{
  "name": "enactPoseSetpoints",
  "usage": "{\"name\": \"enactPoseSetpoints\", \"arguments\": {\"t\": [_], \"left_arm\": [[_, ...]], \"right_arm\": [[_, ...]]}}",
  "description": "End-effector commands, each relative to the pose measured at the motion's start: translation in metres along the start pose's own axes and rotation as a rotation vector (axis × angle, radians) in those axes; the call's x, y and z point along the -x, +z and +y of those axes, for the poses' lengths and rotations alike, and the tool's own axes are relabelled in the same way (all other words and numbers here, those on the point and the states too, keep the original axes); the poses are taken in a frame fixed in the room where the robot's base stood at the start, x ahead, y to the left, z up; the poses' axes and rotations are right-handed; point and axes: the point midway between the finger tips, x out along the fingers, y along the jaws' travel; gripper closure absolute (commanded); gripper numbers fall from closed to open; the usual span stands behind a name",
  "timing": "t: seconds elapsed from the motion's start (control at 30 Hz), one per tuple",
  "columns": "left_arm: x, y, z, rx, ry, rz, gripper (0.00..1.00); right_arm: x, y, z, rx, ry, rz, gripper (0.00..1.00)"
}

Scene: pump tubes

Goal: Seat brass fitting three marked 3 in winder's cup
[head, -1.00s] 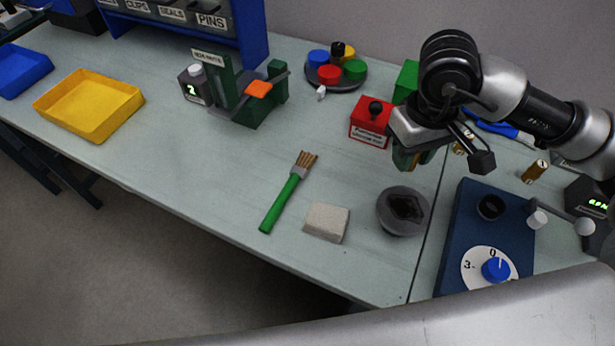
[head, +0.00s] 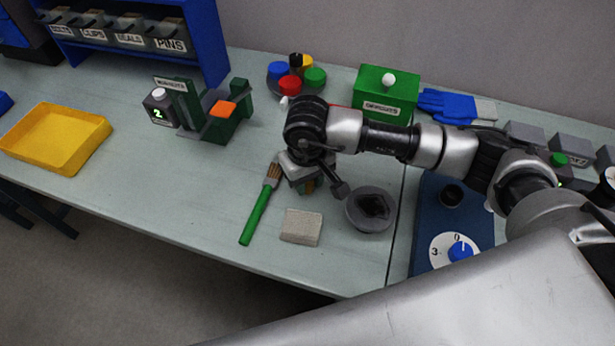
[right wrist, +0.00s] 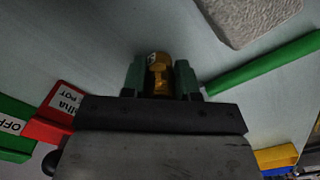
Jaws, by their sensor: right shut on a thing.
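My right gripper (head: 308,186) is above the table between the green-handled brush and the grey bowl. In the right wrist view its green fingers are shut on a brass fitting (right wrist: 159,75). A pale mark shows near the fitting's end, but I cannot read it. In the head view the fitting is mostly hidden by the gripper. A blue box (head: 427,210) with a dial marked 0 and 3 stands to the right of the gripper. It has a black cup (head: 452,195) on top, apart from the held fitting. My left gripper is not in view.
A grey bowl (head: 353,222) with a dark opening is just right of the gripper. A beige block (head: 301,227) and a brush (head: 257,214) lie nearby. A green box (head: 384,95) and blue gloves (head: 445,106) are behind my arm.

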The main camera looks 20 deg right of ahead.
Motion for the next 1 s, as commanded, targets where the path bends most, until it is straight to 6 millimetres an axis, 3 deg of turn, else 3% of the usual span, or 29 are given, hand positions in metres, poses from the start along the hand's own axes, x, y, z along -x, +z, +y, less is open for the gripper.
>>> {"name": "enactPoseSetpoints", "arguments": {"t": [0.47, 0.5, 0.63, 1.0], "left_arm": [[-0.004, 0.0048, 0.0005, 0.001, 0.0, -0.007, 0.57], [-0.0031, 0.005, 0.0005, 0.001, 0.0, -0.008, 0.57], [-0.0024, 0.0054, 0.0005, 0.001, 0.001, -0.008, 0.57], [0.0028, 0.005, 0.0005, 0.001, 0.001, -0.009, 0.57]], "right_arm": [[-0.0104, -0.0006, 0.0004, 0.0, 0.0, 0.003, 0.98], [-0.0095, -0.0004, 0.0004, 0.0, 0.0, 0.003, 0.68], [-0.0089, -0.0003, 0.0004, 0.0, 0.0, 0.002, 0.48], [-0.0049, -0.0001, 0.0004, 0.0, 0.0, 0.001, 0.45]]}}
